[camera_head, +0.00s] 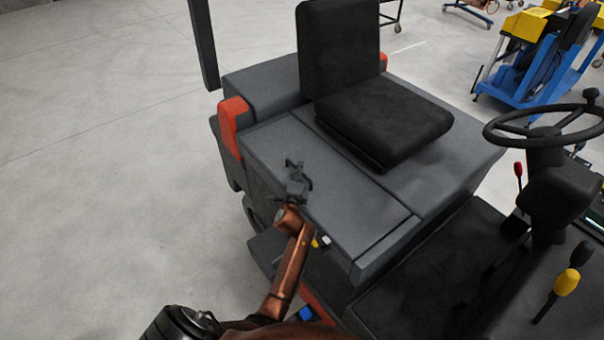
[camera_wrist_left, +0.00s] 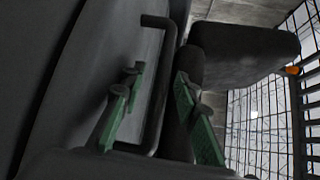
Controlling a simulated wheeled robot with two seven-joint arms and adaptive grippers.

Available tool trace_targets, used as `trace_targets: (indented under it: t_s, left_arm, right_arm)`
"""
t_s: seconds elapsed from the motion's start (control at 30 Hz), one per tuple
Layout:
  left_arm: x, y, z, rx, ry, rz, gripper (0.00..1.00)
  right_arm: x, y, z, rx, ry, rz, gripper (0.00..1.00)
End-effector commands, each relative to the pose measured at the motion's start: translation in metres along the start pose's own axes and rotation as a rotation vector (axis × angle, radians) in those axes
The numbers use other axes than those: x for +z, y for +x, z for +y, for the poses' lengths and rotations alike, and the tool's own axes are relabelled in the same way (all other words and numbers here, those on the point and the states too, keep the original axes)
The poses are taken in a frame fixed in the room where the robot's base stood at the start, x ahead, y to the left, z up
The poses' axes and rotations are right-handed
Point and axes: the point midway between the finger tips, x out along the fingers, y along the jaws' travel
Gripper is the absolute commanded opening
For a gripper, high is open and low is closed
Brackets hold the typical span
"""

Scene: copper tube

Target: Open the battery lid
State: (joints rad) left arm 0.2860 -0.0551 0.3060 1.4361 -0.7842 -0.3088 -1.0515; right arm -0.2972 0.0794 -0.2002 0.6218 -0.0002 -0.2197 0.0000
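The battery lid appears to be the flat grey panel (camera_head: 350,207) beside the black seat on the vehicle, and it lies closed. My left gripper (camera_head: 296,170) is over the panel's near left side. In the left wrist view, its two green-padded fingers (camera_wrist_left: 158,82) are spread apart. A dark bar handle (camera_wrist_left: 158,95) runs between them along a grey surface. A gap shows beside the left finger; whether the right finger touches the bar I cannot tell. In the head view the gripper covers the handle area. My right gripper is not in view.
The black seat (camera_head: 385,120) stands on the vehicle behind the panel. A steering wheel (camera_head: 545,125) and levers with yellow (camera_head: 566,282) and red knobs are at the right. A blue and yellow cart (camera_head: 525,70) is farther back. The concrete floor (camera_head: 100,170) at left is clear.

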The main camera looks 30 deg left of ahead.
Motion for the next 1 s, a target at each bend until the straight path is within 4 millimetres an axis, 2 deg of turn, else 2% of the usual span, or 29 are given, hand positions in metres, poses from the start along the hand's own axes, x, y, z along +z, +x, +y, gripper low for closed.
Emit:
trace_targets:
  t_s: [0.23, 0.67, 1.0]
  left_arm:
    - [0.0002, 0.0009, -0.0001, 0.000, 0.000, 0.000, 0.29]
    - [0.0001, 0.0007, 0.0001, 0.000, 0.000, 0.000, 0.00]
    - [0.0003, 0.0005, 0.0009, 0.001, 0.000, 0.000, 0.00]
  right_arm:
    - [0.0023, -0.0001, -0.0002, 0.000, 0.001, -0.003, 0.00]
    - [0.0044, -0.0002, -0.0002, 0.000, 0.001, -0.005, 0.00]
    - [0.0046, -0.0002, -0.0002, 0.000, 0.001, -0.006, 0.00]
